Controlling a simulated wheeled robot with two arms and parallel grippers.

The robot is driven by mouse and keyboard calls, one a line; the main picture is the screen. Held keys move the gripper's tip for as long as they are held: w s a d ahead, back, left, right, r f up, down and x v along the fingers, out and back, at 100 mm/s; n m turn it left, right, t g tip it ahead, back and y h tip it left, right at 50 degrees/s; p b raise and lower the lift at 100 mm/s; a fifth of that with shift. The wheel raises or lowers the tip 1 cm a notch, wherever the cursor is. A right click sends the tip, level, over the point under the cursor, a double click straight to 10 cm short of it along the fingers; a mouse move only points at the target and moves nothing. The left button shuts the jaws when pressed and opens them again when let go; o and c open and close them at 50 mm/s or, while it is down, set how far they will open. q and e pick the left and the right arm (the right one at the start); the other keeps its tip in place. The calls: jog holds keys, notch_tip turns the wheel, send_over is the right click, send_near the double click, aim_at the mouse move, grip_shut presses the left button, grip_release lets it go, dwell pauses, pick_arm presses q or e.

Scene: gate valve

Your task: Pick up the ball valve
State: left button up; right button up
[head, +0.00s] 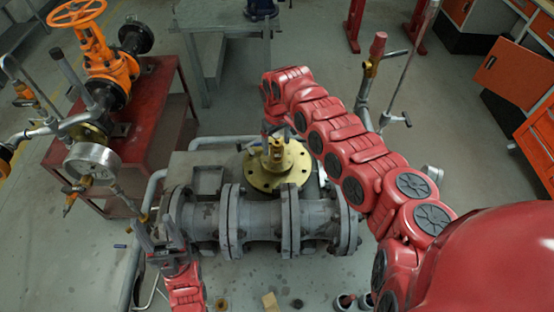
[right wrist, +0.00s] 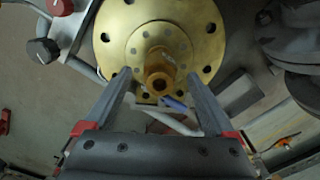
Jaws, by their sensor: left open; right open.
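The ball valve appears to be the brass-coloured part with a round, bolt-holed flange (head: 268,180). It sits among the grey flanged pipework in the middle of the head view. In the right wrist view its flange (right wrist: 160,18) and projecting stem (right wrist: 159,72) face the camera. My right gripper (head: 273,130) is above the valve. In the right wrist view its open fingers (right wrist: 158,80) lie either side of the stem, with no clear contact. My left gripper (head: 160,234) is open and empty by the left end of the grey pipe.
The grey flanged pipe (head: 260,218) runs across the front. An orange valve with a handwheel (head: 105,65) stands on a red bench (head: 150,120) at left. A pressure gauge (head: 92,162) is near my left arm. Upright piping (head: 367,85) stands right of the valve.

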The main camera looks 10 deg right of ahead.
aim_at(277, 152)
jog(key=shift+s+f, duration=0.1)
jog(key=shift+f, duration=0.25)
notch_tip(277, 152, down, 5)
jog(key=b, duration=0.3)
jog(key=shift+r+b, duration=0.15)
jog(key=shift+b, duration=0.25)
jog(key=shift+r, duration=0.15)
jog(key=shift+c, duration=0.7)
grip_shut()
